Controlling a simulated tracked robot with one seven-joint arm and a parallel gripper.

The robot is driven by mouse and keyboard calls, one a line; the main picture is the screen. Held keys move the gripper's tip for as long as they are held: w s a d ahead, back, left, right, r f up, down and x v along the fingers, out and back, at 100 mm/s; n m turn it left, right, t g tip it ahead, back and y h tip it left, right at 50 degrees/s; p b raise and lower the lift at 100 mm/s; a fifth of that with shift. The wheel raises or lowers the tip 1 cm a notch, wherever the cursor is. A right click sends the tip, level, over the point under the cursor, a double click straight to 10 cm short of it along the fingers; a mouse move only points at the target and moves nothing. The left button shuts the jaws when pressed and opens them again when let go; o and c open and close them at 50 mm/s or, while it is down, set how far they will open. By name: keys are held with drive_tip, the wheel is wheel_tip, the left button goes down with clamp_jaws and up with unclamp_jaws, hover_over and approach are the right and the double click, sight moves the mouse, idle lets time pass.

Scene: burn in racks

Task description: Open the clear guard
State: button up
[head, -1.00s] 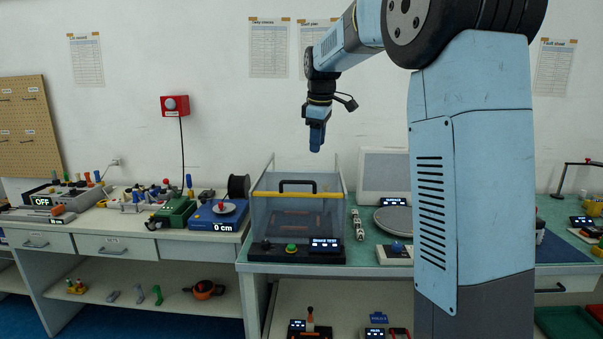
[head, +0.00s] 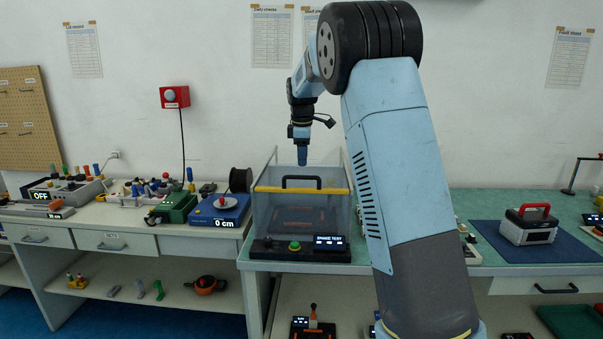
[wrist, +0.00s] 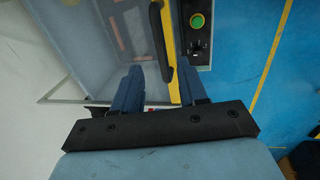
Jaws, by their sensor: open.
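The clear guard (head: 278,214) is a see-through box front with a yellow top edge and a black handle (head: 301,179). It stands closed over a grey bay on the bench, above a black control panel (head: 290,249) with a green button (head: 295,246). My gripper (head: 302,160) points down above the handle, seemingly a little behind or over it. In the wrist view my two blue fingers (wrist: 162,85) are spread apart with nothing held between them. The black handle (wrist: 158,40) and yellow edge (wrist: 170,40) run up the picture beyond and between the fingertips.
A green device (head: 178,208) and a blue scale (head: 219,210) stand on the left bench. A black reel (head: 240,180) sits close to the guard's left side. My arm hides the bench right of the guard. A red-handled case (head: 528,225) lies on a blue mat at right.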

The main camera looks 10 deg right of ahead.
drive_tip(key=f, duration=0.4)
drive_tip(key=w+f, duration=0.1)
drive_tip(key=f, duration=0.1)
drive_tip(key=shift+d+f, duration=0.2)
clamp_jaws()
drive_tip(key=shift+w, duration=0.1)
idle(0.4)
